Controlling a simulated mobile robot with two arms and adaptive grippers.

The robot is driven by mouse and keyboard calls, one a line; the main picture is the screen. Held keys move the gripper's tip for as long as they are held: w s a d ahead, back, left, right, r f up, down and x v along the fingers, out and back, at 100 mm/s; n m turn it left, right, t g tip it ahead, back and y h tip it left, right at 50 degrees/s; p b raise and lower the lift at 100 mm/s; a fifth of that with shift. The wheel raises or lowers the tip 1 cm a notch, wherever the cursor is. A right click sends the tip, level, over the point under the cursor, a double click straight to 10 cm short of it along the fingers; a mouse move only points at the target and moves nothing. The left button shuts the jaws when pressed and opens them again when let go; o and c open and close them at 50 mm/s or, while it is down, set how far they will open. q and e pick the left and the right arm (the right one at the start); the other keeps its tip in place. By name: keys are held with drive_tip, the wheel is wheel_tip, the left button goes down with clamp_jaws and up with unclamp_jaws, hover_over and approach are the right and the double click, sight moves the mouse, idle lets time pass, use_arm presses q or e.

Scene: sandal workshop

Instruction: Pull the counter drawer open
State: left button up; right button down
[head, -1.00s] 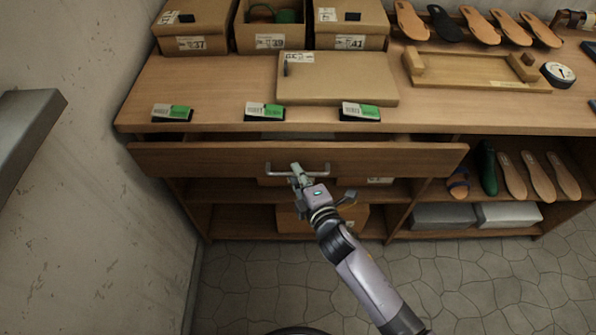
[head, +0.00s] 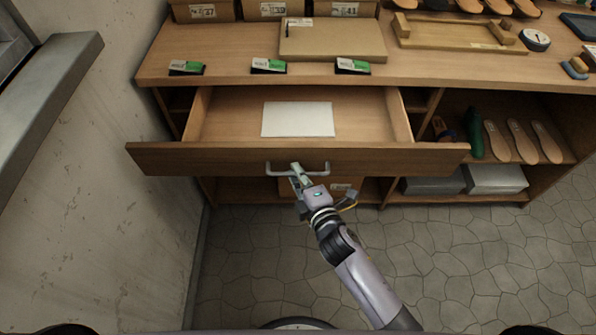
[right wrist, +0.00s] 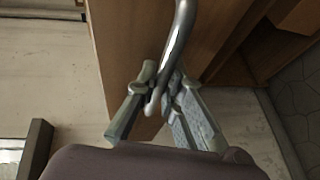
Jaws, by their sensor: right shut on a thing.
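The counter drawer (head: 229,159) stands well out from the counter in the head view, with its inside showing. A white sheet or flat card (head: 297,119) lies in it. A metal bar handle (head: 273,168) is on its front. My right gripper (head: 297,172) is at the middle of the handle and shut on it. The right wrist view shows the fingers (right wrist: 160,95) on both sides of the handle bar (right wrist: 181,40), with the wooden drawer front (right wrist: 120,45) behind. My left gripper is not in view.
The counter top (head: 220,52) carries boxes, a flat carton (head: 333,41), several green-and-white labelled pieces and a wooden tray (head: 460,36). Insoles (head: 521,141) and grey boxes (head: 496,178) fill the right shelves. A wall (head: 90,180) stands at left. The floor (head: 480,270) in front is clear.

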drive_tip(key=c, duration=2)
unclamp_jaws()
drive_tip(key=shift+o, duration=0.2)
drive_tip(key=v, duration=1.2)
drive_tip(key=s+d+f+m+g+h, duration=0.1)
drive_tip(key=s+d+f+m+g, duration=0.15)
drive_tip(key=f, duration=0.75)
drive_tip(key=s+d+f+m+g+h, duration=0.2)
drive_tip(key=s+d+f+m, duration=0.15)
drive_tip(key=f, duration=0.65)
drive_tip(key=s+d+f+m+g+h, duration=0.1)
drive_tip(key=s+d+f+m+g, duration=0.2)
drive_tip(key=f, duration=0.7)
drive_tip(key=s+d+f+m+g, duration=0.2)
drive_tip(key=s+d+f+m, duration=0.1)
drive_tip(key=s+f, duration=0.2)
drive_tip(key=s+d+f+m+g+h, duration=0.1)
drive_tip(key=s+f, duration=0.4)
drive_tip(key=s, duration=0.5)
drive_tip(key=s+d+f+m+g+h, duration=0.1)
drive_tip(key=s+d+f+m+g, duration=0.2)
drive_tip(key=s+d+f+m, duration=0.2)
drive_tip(key=s+d+m, duration=0.1)
drive_tip(key=s, duration=0.2)
drive_tip(key=shift+s+f, duration=0.15)
drive_tip(key=shift+f, duration=0.05)
